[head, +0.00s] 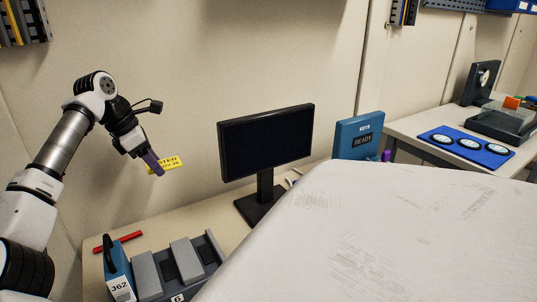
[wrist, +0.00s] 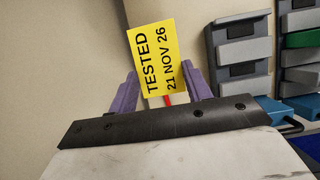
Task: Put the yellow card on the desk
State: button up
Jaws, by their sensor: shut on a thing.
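The yellow card (head: 170,164) is held in my gripper (head: 152,163), up in the air near the wall and above the desk's left end. In the wrist view the card (wrist: 157,60) stands between the two purple fingers of my gripper (wrist: 160,88), and its black print reads "TESTED 21 NOV 26". The desk (head: 190,213) is a beige top along the wall. The card is apart from the desk surface.
A blue KEYS box (head: 358,136) stands behind a large pale surface (head: 350,240). Bare desk lies left of the monitor.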

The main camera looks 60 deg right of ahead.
aim_at(174, 227)
jog(key=shift+w, duration=0.5)
notch_tip(174, 227, down, 20)
jog(key=shift+s+r+p, duration=0.1)
jog(key=shift+p, duration=0.95)
jog(key=shift+f, duration=0.25)
jog(key=o, duration=1)
jog(key=shift+r, duration=0.1)
jog(key=shift+c, duration=0.2)
jog(key=shift+r, duration=0.2)
jog(key=b+v, duration=0.2)
jog(key=v, duration=1)
